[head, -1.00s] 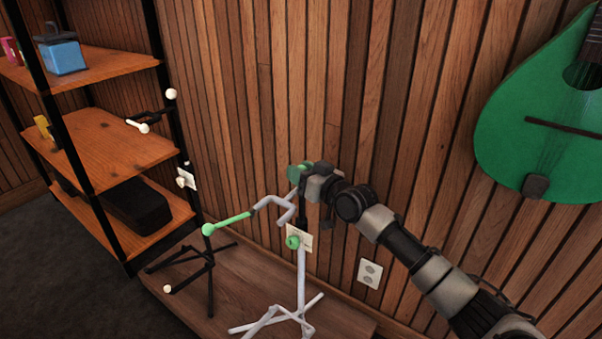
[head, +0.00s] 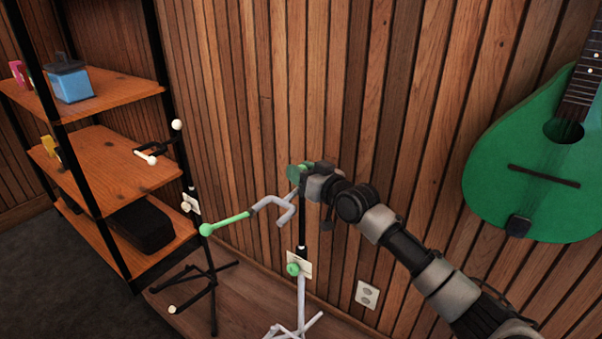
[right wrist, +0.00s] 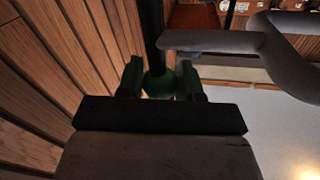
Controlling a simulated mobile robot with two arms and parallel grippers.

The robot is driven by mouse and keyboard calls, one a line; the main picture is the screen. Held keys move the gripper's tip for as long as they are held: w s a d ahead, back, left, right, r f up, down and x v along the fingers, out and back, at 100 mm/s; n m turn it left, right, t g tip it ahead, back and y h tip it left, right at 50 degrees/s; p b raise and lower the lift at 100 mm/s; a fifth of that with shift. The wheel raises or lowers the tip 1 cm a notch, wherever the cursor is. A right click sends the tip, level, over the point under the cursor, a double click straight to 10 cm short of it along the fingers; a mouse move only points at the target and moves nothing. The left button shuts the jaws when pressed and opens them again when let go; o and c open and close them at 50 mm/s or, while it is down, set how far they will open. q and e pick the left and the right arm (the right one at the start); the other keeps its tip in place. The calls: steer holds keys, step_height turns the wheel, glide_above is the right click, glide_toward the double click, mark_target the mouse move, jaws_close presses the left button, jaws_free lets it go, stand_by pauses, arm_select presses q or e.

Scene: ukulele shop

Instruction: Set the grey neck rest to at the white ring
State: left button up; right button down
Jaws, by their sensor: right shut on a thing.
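The grey neck rest (head: 277,209), a two-pronged fork, sits at the top of a stand with a black inner post (head: 302,228) and pale legs (head: 300,310). My right gripper (head: 301,173) is shut on the green knob (head: 294,171) behind the rest. The right wrist view shows the knob (right wrist: 160,84) between the fingers, with the grey rest (right wrist: 235,42) at right. My left gripper is out of view.
A lower green knob (head: 293,268) is by the card. Shelves (head: 110,165) are at left, a slatted wall behind. A green instrument (head: 530,150) hangs at right.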

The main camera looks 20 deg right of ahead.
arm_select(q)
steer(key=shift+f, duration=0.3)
arm_select(e)
steer(key=shift+r, duration=0.25)
steer(key=c, duration=0.8)
jaws_free()
steer(key=shift+f, duration=0.1)
steer(key=shift+o, duration=0.2)
steer(key=shift+s+d, duration=0.15)
steer(key=shift+s, duration=0.1)
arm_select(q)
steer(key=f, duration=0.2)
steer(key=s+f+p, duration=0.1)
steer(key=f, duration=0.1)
arm_select(e)
steer(key=v, duration=1)
steer(key=shift+s, duration=0.15)
